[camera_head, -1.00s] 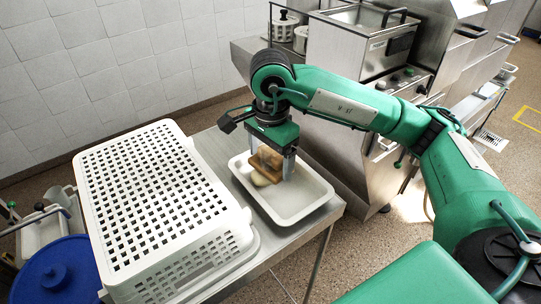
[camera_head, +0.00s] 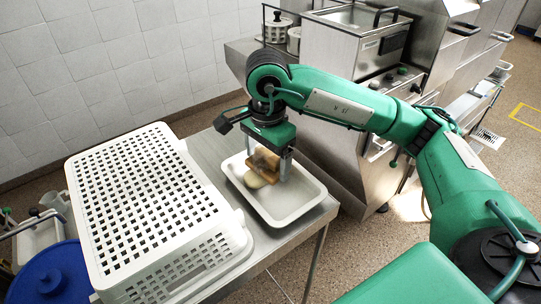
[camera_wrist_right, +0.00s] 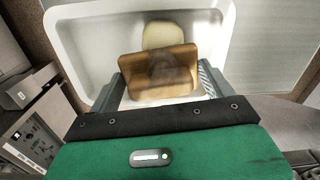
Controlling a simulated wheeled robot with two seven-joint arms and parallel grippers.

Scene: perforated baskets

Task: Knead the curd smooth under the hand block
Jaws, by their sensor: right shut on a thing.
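The hand block (camera_head: 265,160) is a brown wooden block inside the white tray. My right gripper (camera_head: 269,170) is shut on it; in the right wrist view the block (camera_wrist_right: 158,72) sits between the two fingers. The pale, rounded curd (camera_head: 254,180) lies in the tray beside the block's lower edge, and it also shows past the block in the right wrist view (camera_wrist_right: 168,35). Whether the block touches the curd is hidden. The white tray (camera_head: 297,211) stands on the steel table. My left gripper is not in view.
A large white perforated basket (camera_head: 150,205) stands upside down on the table, left of the tray. A blue lid (camera_head: 50,275) is at the lower left. A steel appliance (camera_head: 345,95) stands behind the tray. The tray's front part is bare.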

